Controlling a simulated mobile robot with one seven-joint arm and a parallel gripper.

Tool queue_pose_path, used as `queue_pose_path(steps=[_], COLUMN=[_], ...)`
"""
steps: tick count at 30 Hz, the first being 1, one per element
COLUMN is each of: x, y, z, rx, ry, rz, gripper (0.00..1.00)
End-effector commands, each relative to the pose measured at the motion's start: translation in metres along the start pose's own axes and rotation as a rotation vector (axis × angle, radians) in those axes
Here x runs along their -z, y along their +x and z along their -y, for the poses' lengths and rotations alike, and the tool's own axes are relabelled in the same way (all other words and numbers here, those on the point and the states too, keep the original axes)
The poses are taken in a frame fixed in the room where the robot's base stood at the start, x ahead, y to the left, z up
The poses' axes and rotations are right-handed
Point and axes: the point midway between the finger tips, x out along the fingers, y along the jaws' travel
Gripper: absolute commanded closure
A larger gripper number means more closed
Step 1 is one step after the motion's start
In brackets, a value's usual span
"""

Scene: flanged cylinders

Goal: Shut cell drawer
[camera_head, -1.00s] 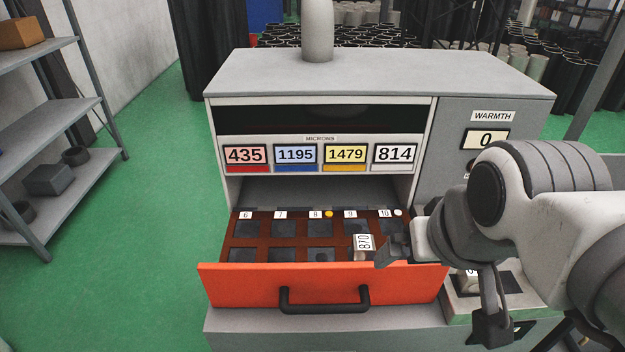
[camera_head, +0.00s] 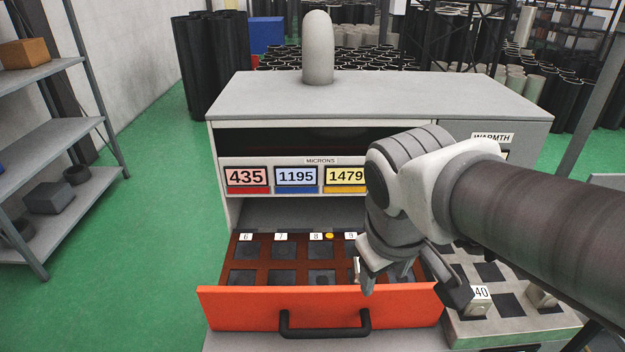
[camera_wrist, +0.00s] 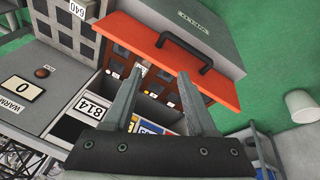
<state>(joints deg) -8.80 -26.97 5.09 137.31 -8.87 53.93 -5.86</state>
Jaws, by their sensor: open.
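The cell drawer (camera_head: 240,308) has an orange front with a black handle (camera_head: 325,332). It stands pulled out of the grey cabinet, showing brown-red inside with rows of dark square cells. In the wrist view the drawer front (camera_wrist: 140,38) and handle (camera_wrist: 185,50) lie beyond the fingertips. My gripper (camera_head: 412,283) is open over the right part of the drawer, behind its front, and hides the right-hand cells there. In the wrist view its fingers (camera_wrist: 158,75) are apart with nothing clearly held between them. Whether the fingers touch the drawer cannot be told.
The cabinet (camera_head: 380,98) carries a rounded grey post (camera_head: 317,48) on top. A tray (camera_head: 500,330) with dark cells and a block labelled 40 stands right of the drawer. Grey shelves (camera_head: 60,140) stand at left. Green floor left of the cabinet is free.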

Motion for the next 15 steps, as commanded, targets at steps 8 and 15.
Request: queue_pose_path(steps=[8, 15], x=[0.035, 0.058], y=[0.031, 0.061], z=[0.039, 0.086], rx=[-0.032, -0.051], ry=[-0.421, -0.785], rz=[0.150, 0.250], gripper=[0.43, 0.43])
